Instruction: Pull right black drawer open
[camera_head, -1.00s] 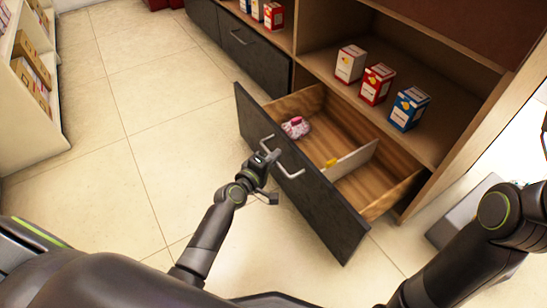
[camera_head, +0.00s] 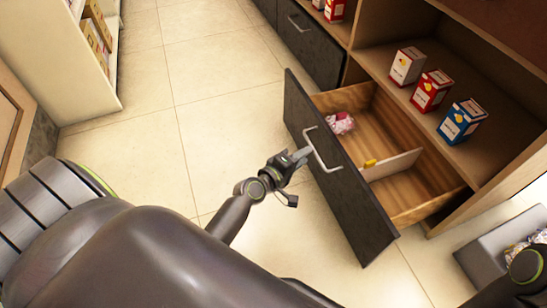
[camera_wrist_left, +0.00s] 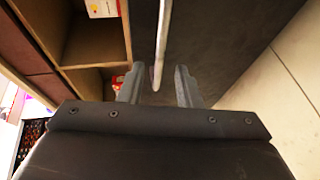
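The right black drawer (camera_head: 345,200) stands open, its dark front pulled well out from the wooden cabinet. Its pale metal handle (camera_head: 321,150) is on the front's outer face. My left gripper (camera_head: 301,155) is at the handle. In the left wrist view, its two fingers (camera_wrist_left: 158,88) are spread, with the handle bar (camera_wrist_left: 162,45) between them and visible gaps on both sides. My right gripper is outside the views; only part of that arm shows at the lower right.
The drawer holds a pink-and-white item (camera_head: 340,123), a yellow item (camera_head: 370,163) and a divider (camera_head: 392,166). Boxes (camera_head: 431,91) stand on the shelf above. A shut black drawer (camera_head: 305,45) is farther left. Tiled floor (camera_head: 225,75) is clear to the left.

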